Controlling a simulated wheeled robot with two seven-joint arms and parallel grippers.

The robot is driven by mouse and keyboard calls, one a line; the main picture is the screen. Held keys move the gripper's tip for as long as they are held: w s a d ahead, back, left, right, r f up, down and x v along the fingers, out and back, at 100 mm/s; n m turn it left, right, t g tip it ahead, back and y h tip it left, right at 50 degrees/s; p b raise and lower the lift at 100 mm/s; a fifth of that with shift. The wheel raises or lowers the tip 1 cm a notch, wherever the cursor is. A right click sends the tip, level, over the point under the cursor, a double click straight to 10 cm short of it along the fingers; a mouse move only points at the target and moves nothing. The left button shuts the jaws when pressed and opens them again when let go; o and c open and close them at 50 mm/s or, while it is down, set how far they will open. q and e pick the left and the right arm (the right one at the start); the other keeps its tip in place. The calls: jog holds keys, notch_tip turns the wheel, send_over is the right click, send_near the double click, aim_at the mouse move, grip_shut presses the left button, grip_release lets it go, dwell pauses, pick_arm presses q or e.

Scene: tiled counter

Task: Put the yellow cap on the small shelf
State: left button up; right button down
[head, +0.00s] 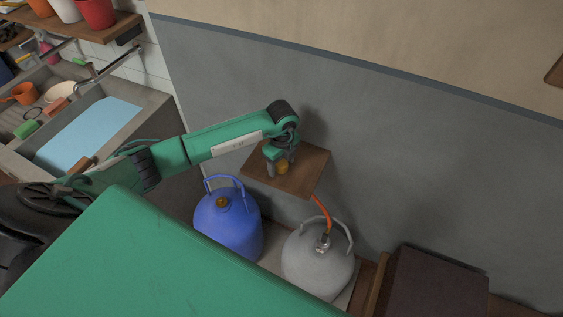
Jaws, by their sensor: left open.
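The small wooden shelf (310,177) is fixed to the grey wall above the gas bottles. The yellow cap (283,168) is at the shelf's top, small in the picture, and appears to rest on the board. My left gripper (281,168) reaches down over the shelf from the left and is open. Its fingers are at the cap, one on each side as far as I can tell; whether they touch it is too small to see. My right gripper is out of view.
A blue gas bottle (228,225) with a brownish-yellow fitting on top and a grey gas bottle (318,262) with an orange hose (321,208) stand below the shelf. A sink (90,135) is at left. A dark brown box (435,285) stands at lower right.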

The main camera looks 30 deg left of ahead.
aim_at(282, 162)
pick_arm(q)
jog(key=shift+r, duration=0.25)
jog(key=shift+w+r, duration=0.1)
jog(key=shift+r, duration=0.25)
notch_tip(282, 162, up, 11)
jog(key=b, duration=0.3)
